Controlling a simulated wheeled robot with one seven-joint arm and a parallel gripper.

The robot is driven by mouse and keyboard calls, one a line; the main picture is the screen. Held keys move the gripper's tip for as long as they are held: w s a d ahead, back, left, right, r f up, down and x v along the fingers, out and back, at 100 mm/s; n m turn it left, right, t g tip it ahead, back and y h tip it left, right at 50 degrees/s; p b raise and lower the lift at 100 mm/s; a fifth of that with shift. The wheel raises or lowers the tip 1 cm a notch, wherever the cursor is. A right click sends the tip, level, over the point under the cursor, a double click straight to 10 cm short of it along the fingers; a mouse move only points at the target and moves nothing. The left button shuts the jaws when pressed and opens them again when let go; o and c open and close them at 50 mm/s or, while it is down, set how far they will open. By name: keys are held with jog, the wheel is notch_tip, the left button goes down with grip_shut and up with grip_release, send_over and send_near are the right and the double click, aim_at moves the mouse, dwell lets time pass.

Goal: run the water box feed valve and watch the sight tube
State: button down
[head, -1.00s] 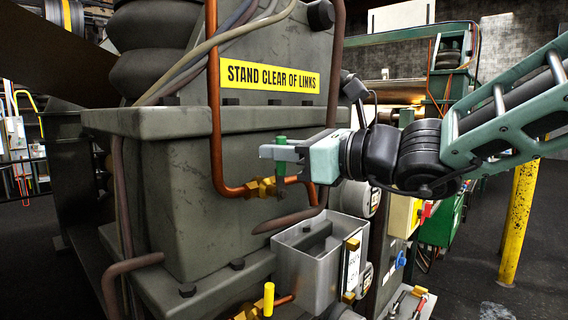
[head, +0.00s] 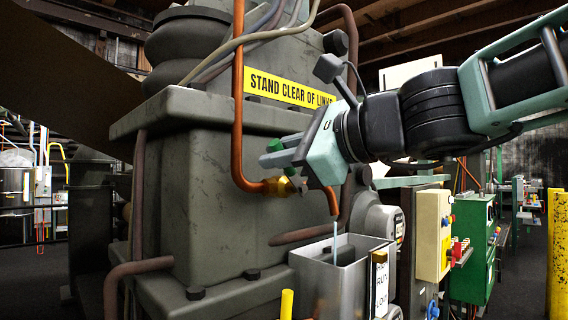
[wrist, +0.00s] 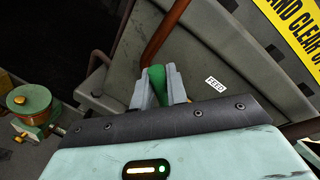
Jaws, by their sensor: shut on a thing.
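My gripper (head: 276,153) is shut on the green handle of the feed valve, seen in the wrist view (wrist: 157,80) between the two fingers. A "FEED" label (wrist: 215,84) is beside it. The brass valve body (head: 281,186) sits on a copper pipe below my fingers. My gripper is tilted in the head view. A thin pale stream of water (head: 335,240) falls from the copper spout into the open grey water box (head: 325,285). The sight tube with its marked white plate (head: 380,284) is on the box's front. Its level is too small to read.
The dark machine housing (head: 225,190) with a yellow warning sign (head: 290,88) stands close behind the valve. A yellow-handled valve (head: 287,303) is low in front.

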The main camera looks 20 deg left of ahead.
jog(key=shift+f, duration=0.1)
dwell(0.4)
jog(key=c, duration=1.4)
grip_release()
jog(key=shift+c, duration=0.2)
jog(key=b+v, duration=1.1)
jog(key=v, duration=0.6)
jog(key=shift+d+b, duration=0.2)
jog(key=shift+b, duration=0.15)
jog(key=shift+s, duration=0.1)
dwell(3.3)
